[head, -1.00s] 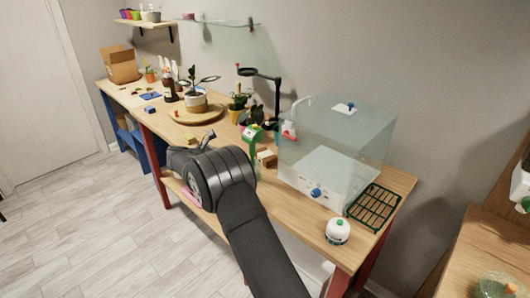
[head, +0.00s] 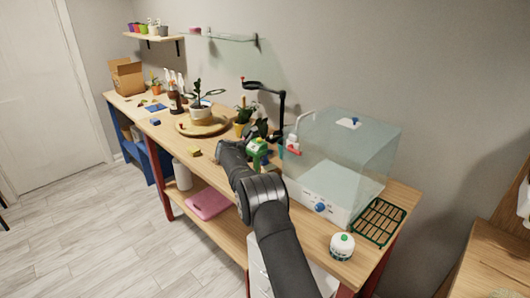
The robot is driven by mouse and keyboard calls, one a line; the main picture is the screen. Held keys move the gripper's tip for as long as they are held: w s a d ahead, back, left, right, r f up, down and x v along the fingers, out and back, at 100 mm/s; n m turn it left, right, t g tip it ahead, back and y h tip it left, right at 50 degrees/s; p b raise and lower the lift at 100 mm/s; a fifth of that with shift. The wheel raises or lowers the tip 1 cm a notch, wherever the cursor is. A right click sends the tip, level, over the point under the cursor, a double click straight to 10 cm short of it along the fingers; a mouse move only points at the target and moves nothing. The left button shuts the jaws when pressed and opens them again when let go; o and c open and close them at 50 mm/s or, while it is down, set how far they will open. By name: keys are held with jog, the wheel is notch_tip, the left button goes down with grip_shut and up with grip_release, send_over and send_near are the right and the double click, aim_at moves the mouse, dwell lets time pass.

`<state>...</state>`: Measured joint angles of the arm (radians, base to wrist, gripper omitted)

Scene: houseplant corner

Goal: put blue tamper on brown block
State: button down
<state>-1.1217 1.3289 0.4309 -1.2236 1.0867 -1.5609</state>
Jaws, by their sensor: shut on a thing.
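My gripper (head: 232,150) is at the far end of my black arm, over the middle of the workbench. It points away from the camera, so its fingertips are mostly hidden behind my own wrist. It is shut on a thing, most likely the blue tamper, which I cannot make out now. The brown block is not visible now; my forearm covers the spot in front of the green item where it showed earlier. The green item (head: 257,148) stands just right of my gripper.
A yellow block (head: 194,152) and a small blue block (head: 155,122) lie left of my gripper. A plant on a round wooden board (head: 183,128) stands behind. A clear-lidded box (head: 345,150), a green rack (head: 379,222) and a white jar (head: 342,246) are to the right.

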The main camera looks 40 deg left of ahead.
jog(key=shift+w+f, duration=0.25)
jog(key=shift+f, duration=0.05)
jog(key=c, duration=1.2)
grip_release()
jog(key=shift+f, duration=0.15)
jog(key=shift+s+r, duration=0.25)
jog(key=s, duration=1.2)
jog(key=shift+s+r, duration=0.15)
jog(key=shift+s, duration=0.2)
